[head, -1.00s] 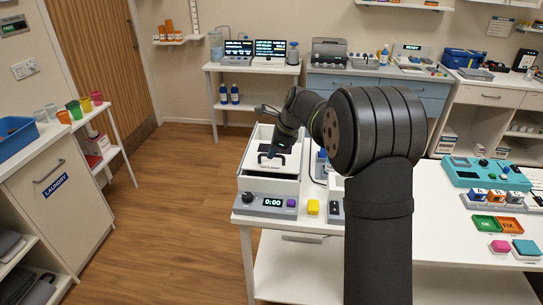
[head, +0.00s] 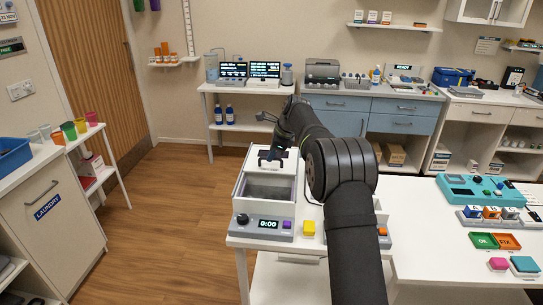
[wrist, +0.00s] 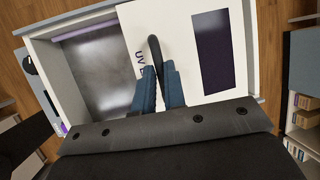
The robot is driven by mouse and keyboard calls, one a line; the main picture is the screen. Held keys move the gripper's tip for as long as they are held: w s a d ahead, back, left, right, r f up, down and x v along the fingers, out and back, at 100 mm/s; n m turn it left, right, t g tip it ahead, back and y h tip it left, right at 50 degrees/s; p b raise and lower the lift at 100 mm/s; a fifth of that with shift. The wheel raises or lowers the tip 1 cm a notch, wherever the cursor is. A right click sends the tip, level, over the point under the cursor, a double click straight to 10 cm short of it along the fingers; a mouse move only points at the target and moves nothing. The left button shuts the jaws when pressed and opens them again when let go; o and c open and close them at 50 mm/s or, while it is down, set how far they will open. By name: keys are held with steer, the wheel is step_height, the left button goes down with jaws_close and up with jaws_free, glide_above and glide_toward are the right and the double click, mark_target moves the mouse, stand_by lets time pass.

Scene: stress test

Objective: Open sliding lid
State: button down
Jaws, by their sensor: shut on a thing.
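A white box (head: 239,190) with a grey control panel (head: 263,225) reading 0:00 stands at the left end of the white table. Its white sliding lid (wrist: 180,25) carries a dark window, "UV" lettering and a dark bar handle (wrist: 153,48). The lid covers the far part of the box, and the near part is open, showing a bare grey inside (wrist: 95,68). My gripper (head: 275,150) is over the lid, its blue fingers (wrist: 159,80) shut on the handle. Part of the lid is hidden by my gripper in the head view.
A teal device (head: 468,190) and several coloured blocks lie farther right on the table. A side shelf with cups (head: 75,130) stands to the left, with clear floor between.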

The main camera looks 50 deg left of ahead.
steer(key=shift+r, duration=0.1)
steer(key=c, duration=1.5)
jaws_free()
steer(key=v, duration=1.7)
steer(key=shift+d+r, duration=0.15)
steer(key=shift+d, duration=0.05)
steer(key=x, duration=1.7)
steer(key=shift+a+f, duration=0.2)
steer(key=shift+f, duration=0.1)
steer(key=shift+d, duration=0.1)
